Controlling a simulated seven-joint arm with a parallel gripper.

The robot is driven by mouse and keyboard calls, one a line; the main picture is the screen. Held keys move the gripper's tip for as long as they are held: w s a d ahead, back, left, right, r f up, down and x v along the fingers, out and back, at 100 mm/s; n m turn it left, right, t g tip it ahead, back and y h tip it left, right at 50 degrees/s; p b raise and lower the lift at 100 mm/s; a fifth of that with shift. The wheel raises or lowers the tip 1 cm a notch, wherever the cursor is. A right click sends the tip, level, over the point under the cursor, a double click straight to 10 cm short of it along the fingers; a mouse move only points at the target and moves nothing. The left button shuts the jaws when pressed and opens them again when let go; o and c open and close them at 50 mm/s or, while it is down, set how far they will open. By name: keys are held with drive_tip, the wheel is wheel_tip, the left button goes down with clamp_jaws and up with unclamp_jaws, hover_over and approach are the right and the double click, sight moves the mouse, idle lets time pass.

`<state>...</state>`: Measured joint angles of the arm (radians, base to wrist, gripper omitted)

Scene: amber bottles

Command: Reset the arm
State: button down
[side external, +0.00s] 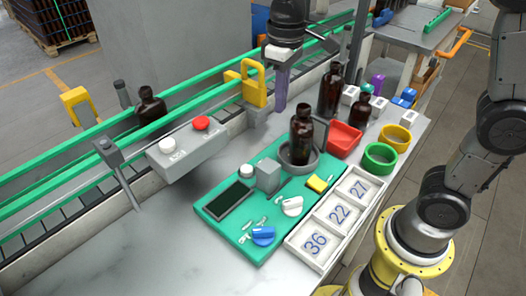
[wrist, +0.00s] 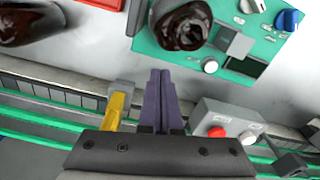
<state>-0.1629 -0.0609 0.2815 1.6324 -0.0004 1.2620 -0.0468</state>
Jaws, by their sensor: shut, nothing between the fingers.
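My gripper (side external: 279,92) hangs over the back edge of the work table, beside the yellow clamp-like part (side external: 247,82) at the green-railed conveyor. Its purple fingers are together with nothing between them; they also show in the wrist view (wrist: 161,85). An amber bottle (side external: 301,137) stands upright in a grey round holder (side external: 299,162) on the green board (side external: 218,215). It shows from above in the wrist view (wrist: 184,22). Another amber bottle (side external: 330,92) and a smaller one (side external: 359,110) stand behind it to the right. One more bottle (side external: 150,105) is at the conveyor.
A box with red and white buttons (side external: 188,150) stands left of my gripper. A red bin (side external: 344,139), a green ring-shaped bowl (side external: 379,158) and a yellow one (side external: 395,138) sit on the right. A white tray numbered 36, 22, 27 (side external: 295,243) lies in front. The table's front left is clear.

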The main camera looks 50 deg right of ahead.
drive_tip(key=s+d+r+m+t, duration=0.15)
drive_tip(key=s+d+m, duration=0.45)
drive_tip(key=d, duration=0.6)
drive_tip(key=s+a+f+n+t, duration=0.1)
drive_tip(key=s+a+t, duration=0.1)
drive_tip(key=s, duration=0.4)
drive_tip(key=s+a+f+n+t, duration=0.1)
drive_tip(key=s+a+n, duration=0.1)
drive_tip(key=s+a, duration=0.2)
drive_tip(key=shift+s+a+f+n+t, duration=0.15)
drive_tip(key=shift+s+f+n+t, duration=0.2)
drive_tip(key=shift+s, duration=0.7)
